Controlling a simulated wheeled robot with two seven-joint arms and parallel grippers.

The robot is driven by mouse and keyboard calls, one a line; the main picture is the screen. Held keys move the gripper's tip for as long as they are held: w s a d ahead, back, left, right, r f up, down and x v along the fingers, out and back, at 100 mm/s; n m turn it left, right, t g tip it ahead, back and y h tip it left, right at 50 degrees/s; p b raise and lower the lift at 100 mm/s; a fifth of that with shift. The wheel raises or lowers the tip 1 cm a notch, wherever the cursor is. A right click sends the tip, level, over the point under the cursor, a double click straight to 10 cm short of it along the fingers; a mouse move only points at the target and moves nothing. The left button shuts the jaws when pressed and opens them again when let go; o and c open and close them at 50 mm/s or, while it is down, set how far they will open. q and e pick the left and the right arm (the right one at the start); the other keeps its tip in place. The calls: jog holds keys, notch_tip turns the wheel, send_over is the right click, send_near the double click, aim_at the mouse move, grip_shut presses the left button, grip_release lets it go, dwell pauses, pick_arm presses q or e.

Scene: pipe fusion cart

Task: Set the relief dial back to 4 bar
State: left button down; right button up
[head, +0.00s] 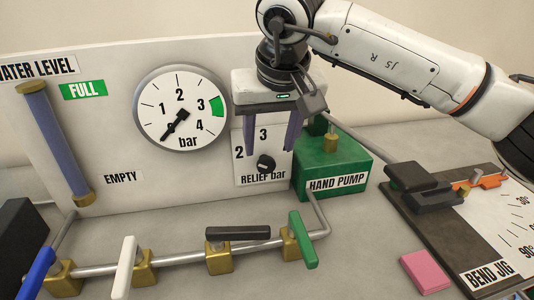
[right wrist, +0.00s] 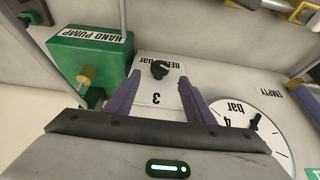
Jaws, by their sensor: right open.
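The relief dial (head: 265,164) is a small black knob on a white plate marked "RELIEF bar", with 2 and 3 readable. Its 4 mark is not visible, and I cannot tell which number the knob points to. In the right wrist view the knob (right wrist: 159,68) shows beyond the fingers, with the 3 nearer me. My right gripper (head: 271,149) is open and empty, in front of the plate and above the knob in the head view. Its two purple fingers straddle the knob's line in the right wrist view (right wrist: 156,72), without visible contact. My left gripper is not in view.
The green hand pump (head: 333,174) stands close right of the dial. A round pressure gauge (head: 180,108) is to its left, needle pointing lower left. Below runs a pipe with several coloured valve levers. The bend jig (head: 435,222) and a pink block (head: 426,271) lie right.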

aim_at(268, 160)
jog(key=x, duration=0.6)
jog(key=shift+w+f, duration=0.15)
jog(key=shift+f, duration=0.15)
jog(key=c, duration=1.1)
